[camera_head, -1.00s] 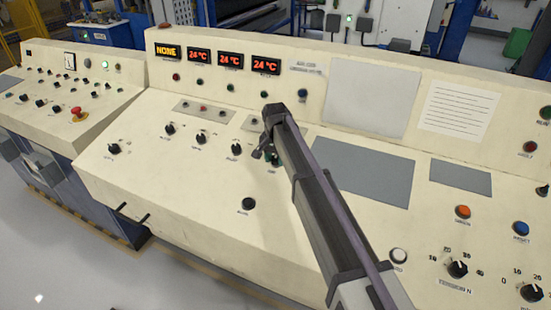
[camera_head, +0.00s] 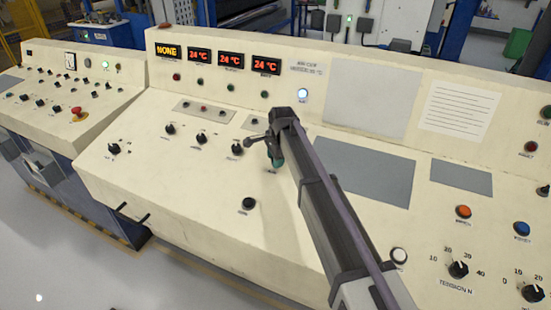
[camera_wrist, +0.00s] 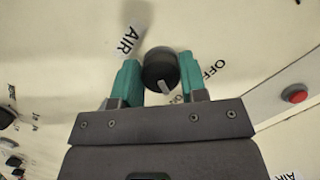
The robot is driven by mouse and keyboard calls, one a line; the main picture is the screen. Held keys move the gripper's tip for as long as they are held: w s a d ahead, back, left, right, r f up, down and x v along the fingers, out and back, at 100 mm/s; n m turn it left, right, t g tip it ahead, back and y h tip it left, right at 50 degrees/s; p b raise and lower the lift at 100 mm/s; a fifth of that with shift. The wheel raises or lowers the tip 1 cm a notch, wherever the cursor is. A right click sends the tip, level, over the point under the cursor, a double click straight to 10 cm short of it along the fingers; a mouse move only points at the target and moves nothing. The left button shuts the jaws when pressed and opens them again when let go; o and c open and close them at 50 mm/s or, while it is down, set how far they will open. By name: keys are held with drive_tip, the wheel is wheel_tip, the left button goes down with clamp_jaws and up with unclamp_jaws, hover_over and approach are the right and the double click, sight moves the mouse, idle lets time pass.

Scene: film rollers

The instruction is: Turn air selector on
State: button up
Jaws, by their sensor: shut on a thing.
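The air selector is a round black knob (camera_wrist: 160,68) with a pale pointer mark, seen in the wrist view. The lettering AIR (camera_wrist: 128,40) is printed at its upper left and OFF (camera_wrist: 213,69) to its right. My gripper (camera_head: 276,162) reaches down to the cream console in the head view and hides the knob there. In the wrist view its teal fingers are on either side of the knob, shut on it. A round lamp (camera_head: 303,94) on the console's raised back panel glows white-blue.
Black knobs (camera_head: 236,149) stand left of my gripper, and another (camera_head: 248,204) stands nearer the front. A grey plate (camera_head: 365,170) lies to the right. Orange (camera_head: 463,212) and blue (camera_head: 522,229) buttons are farther right. Lit displays (camera_head: 231,61) are on the back panel.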

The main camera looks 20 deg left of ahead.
idle(0.3)
drive_tip(key=o, duration=0.9)
drive_tip(key=shift+r, duration=0.1)
drive_tip(key=r+p, duration=0.3)
drive_tip(key=d+r+p, duration=0.1)
drive_tip(key=r+p, duration=0.3)
drive_tip(key=s+r+p, duration=0.1)
drive_tip(key=r+p, duration=0.2)
drive_tip(key=shift+d+r+p, duration=0.2)
drive_tip(key=shift+d+p, duration=0.1)
